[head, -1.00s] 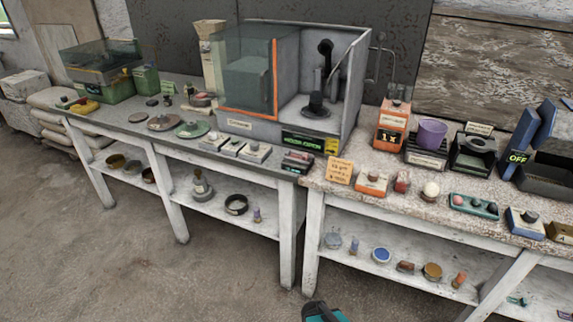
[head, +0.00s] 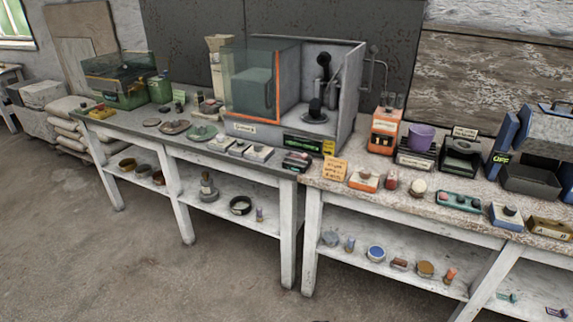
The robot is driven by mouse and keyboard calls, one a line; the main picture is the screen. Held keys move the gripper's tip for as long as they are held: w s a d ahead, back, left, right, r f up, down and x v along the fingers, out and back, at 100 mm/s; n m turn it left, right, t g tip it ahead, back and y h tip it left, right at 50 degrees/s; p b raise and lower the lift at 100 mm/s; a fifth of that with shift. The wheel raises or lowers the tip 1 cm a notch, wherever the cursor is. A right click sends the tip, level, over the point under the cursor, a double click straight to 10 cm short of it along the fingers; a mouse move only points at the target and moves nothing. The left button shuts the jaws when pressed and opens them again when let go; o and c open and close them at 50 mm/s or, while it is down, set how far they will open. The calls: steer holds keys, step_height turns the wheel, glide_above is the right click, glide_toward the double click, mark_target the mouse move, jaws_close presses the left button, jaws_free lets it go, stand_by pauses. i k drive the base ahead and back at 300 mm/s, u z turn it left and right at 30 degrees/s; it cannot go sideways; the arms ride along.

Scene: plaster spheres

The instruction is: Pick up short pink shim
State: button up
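I cannot tell for sure which piece is the short pink shim. A small pinkish piece (head: 556,313) also lies on the lower shelf at the far right, too small to read. My gripper is not in view.
A glass-fronted cabinet (head: 250,85) stands on the grey left bench (head: 130,120). An orange device (head: 384,133), a purple cup (head: 421,137) and a blue-sided box (head: 510,140) stand on the right bench. Bench legs (head: 312,240) flank the shelves. The floor (head: 110,265) in front is clear.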

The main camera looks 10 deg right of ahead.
mark_target(303, 156)
steer(key=k, duration=0.35)
steer(key=z, duration=0.15)
steer(key=i, duration=0.9)
steer(key=z, duration=1)
steer(key=k, duration=0.1)
steer(key=u, duration=2.9)
